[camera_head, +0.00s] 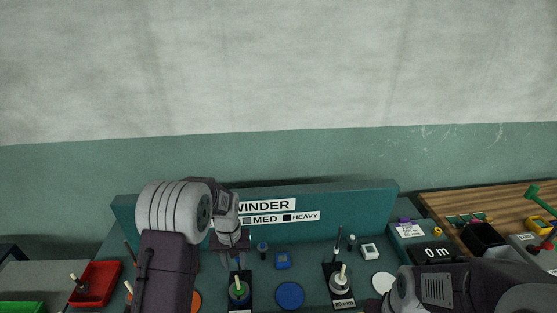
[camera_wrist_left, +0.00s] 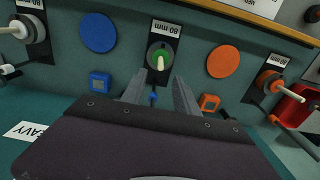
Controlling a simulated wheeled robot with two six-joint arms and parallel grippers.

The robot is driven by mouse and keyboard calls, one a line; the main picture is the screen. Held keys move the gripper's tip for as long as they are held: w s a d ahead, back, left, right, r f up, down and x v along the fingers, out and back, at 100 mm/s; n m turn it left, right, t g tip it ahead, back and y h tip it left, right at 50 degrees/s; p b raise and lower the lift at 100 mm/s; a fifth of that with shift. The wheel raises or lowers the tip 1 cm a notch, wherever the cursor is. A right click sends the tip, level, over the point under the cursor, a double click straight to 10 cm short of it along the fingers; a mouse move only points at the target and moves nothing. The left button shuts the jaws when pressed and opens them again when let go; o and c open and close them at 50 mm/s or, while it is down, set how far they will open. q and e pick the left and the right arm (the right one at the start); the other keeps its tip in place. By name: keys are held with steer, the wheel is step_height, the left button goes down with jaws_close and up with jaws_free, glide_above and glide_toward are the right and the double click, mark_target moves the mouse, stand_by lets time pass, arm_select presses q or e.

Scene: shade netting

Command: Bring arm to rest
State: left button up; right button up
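My left arm comes in from the left in the head view. Its gripper (camera_head: 235,260) is above the winder bench, just behind a green-topped spool (camera_head: 239,288). In the left wrist view the two fingers (camera_wrist_left: 160,95) stand apart with nothing held between them.
The teal winder bench has a sign panel (camera_head: 262,213) at its back. On it are a blue disc (camera_head: 290,295), a grey spool (camera_head: 341,282), a white disc (camera_head: 383,282) and a blue block (camera_head: 283,261). A red tray (camera_head: 97,284) is at left and a wooden table (camera_head: 455,204) at right.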

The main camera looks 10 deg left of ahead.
arm_select(q)
steer(key=s+d+r+t, duration=0.1)
steer(key=s+d+r, duration=0.25)
steer(key=r, duration=0.35)
steer(key=s+f+m, duration=0.1)
steer(key=s+m, duration=0.1)
steer(key=s, duration=1)
steer(key=shift+s+d+f+m, duration=0.15)
steer(key=shift+s+f+m, duration=0.15)
steer(key=shift+s+f, duration=0.1)
steer(key=shift+s, duration=0.15)
